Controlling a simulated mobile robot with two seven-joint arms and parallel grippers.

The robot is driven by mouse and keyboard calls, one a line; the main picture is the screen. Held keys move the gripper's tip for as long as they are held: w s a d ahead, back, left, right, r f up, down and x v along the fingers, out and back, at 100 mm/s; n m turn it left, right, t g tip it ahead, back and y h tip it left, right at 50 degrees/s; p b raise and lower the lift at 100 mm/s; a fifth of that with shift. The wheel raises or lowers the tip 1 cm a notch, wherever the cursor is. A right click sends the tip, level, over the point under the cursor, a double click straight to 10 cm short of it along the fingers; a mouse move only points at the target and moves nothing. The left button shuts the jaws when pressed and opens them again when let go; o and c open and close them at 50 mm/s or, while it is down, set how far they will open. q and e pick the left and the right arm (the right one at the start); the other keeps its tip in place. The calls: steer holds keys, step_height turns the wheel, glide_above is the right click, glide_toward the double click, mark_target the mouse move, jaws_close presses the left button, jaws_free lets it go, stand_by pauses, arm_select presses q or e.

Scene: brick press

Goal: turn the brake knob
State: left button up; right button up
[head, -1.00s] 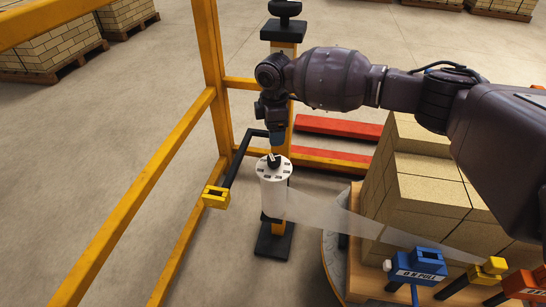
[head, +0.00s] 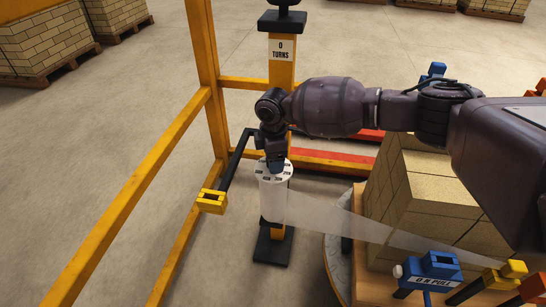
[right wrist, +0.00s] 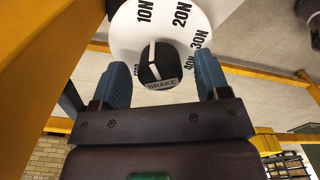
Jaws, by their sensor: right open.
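The brake knob (right wrist: 159,66) is black with a white pointer line and the word BRAKE, seen in the right wrist view. It sits on a white dial (right wrist: 190,45) marked 10N, 20N, 30N and more; the line lies near upright in that picture, between the marks. My right gripper (right wrist: 162,85) is open, its two blue fingers on either side of the knob with gaps showing. In the head view the right gripper (head: 275,163) is over the white film roll (head: 273,190) and hides the knob. My left gripper is not in view.
Clear film runs from the roll to a yellow clamp (head: 513,269) beside the brick stack (head: 425,195). A blue block labelled PULL (head: 435,266) stands near it. A yellow post with a "0 TURNS" sign (head: 282,50) rises behind the roll. Yellow rails (head: 140,190) run along the left.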

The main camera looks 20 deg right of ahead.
steer(key=shift+c, duration=0.4)
steer(key=c, duration=0.8)
steer(key=shift+r, duration=0.1)
steer(key=shift+c, duration=0.2)
